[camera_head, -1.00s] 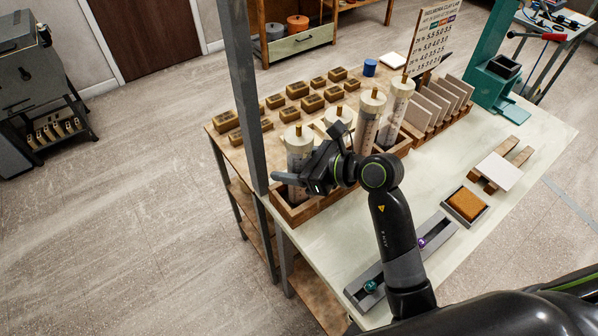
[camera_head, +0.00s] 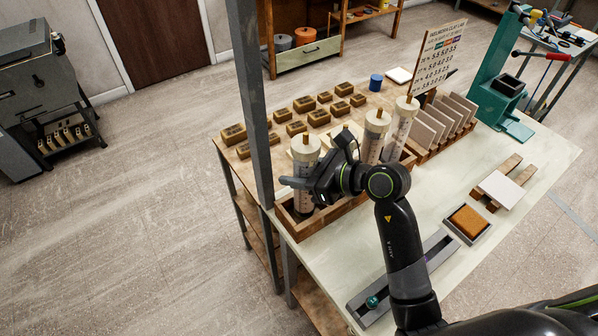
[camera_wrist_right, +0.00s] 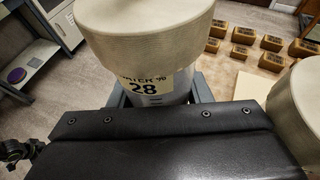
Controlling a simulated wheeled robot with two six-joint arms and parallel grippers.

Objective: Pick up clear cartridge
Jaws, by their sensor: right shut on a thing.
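The clear cartridge (camera_head: 304,170) is a tall see-through cylinder with a cream cap, upright at the near left end of the wooden crate (camera_head: 334,213). My right gripper (camera_head: 300,184) is shut on its body below the cap. In the right wrist view, the held cartridge (camera_wrist_right: 150,84) bears a label ending in "28" and its cap is close to the lens. Its lower end is partly hidden, so I cannot tell whether it touches the crate's floor. Two similar cartridges (camera_head: 374,136) (camera_head: 401,128) stand farther back. My left gripper is out of view.
Several tan clay blocks (camera_head: 302,104) lie behind the crate. A grey post (camera_head: 252,100) rises just left of my gripper. A grey channel (camera_head: 436,250) holding a teal piece (camera_head: 372,302) and a tray of brown clay (camera_head: 468,220) are on the right. The table's front right is mostly clear.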

